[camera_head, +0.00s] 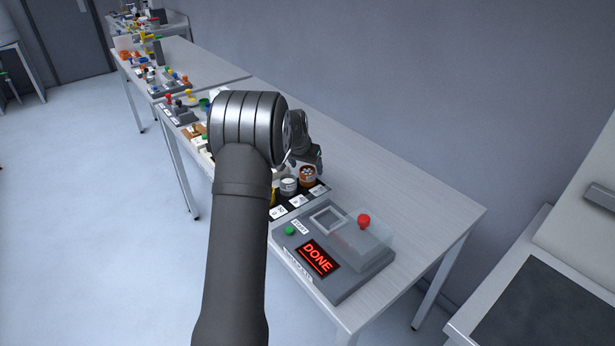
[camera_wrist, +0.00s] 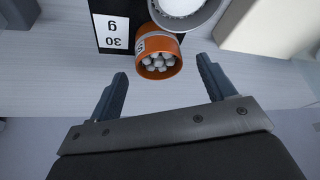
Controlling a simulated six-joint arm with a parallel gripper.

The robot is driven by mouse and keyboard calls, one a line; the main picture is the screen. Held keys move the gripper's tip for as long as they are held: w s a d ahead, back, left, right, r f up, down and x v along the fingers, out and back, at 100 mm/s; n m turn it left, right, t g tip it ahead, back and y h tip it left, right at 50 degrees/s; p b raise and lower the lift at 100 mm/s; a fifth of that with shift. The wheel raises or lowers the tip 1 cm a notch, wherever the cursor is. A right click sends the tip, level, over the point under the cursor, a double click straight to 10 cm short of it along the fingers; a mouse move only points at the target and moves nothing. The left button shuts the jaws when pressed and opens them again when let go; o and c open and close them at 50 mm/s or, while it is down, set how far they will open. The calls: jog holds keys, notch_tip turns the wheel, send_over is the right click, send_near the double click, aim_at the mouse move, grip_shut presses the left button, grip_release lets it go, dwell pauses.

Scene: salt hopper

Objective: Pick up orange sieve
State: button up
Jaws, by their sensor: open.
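A short orange cylinder (camera_wrist: 159,53), which looks like the orange sieve, shows in the wrist view with several white balls or round openings at its end and a pale label on its side. It lies between and just beyond the two fingertips of my gripper (camera_wrist: 163,71), which is open and empty. In the head view the orange cylinder (camera_head: 307,176) stands on a dark strip on the table, close by my gripper (camera_head: 308,163). My arm hides part of the strip there.
A grey-rimmed white round vessel (camera_wrist: 184,8) stands right beside the orange cylinder. A label card (camera_wrist: 112,32) lies left of it. A grey console (camera_head: 335,258) with a red "DONE" display sits in front on the table (camera_head: 430,205). The table's right side is clear.

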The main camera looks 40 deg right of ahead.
aim_at(307, 170)
jog(key=x, duration=0.4)
jog(key=c, duration=1.1)
